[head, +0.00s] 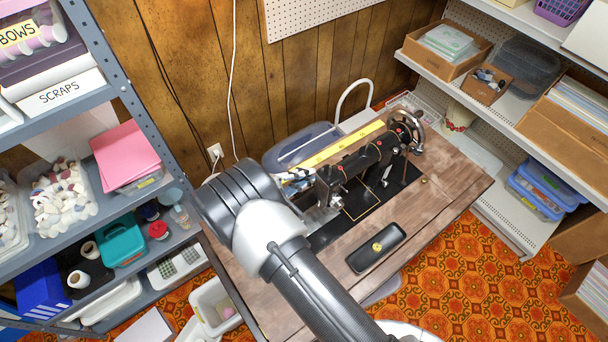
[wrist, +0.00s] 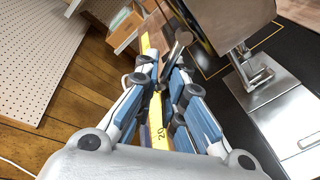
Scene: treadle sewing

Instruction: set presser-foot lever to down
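The black sewing machine (head: 370,160) stands on the wooden table, its needle end facing my gripper. In the wrist view, its head (wrist: 225,20) is at the top right, with the metal presser-foot area (wrist: 255,72) below. A short dark lever with a rounded end (wrist: 180,42), probably the presser-foot lever, shows between and just beyond my fingertips. My gripper (wrist: 164,75) has its blue-padded fingers apart, with a narrow gap between them. I cannot tell whether either finger touches the lever. In the head view, my wrist mostly hides the gripper (head: 296,178).
A yellow measuring tape (head: 335,148) lies behind the machine and shows through the finger gap. A black tray (head: 376,248) lies on the table (head: 455,190) in front of the machine. A handwheel (head: 410,125) is at the far end. Loaded shelves stand on both sides.

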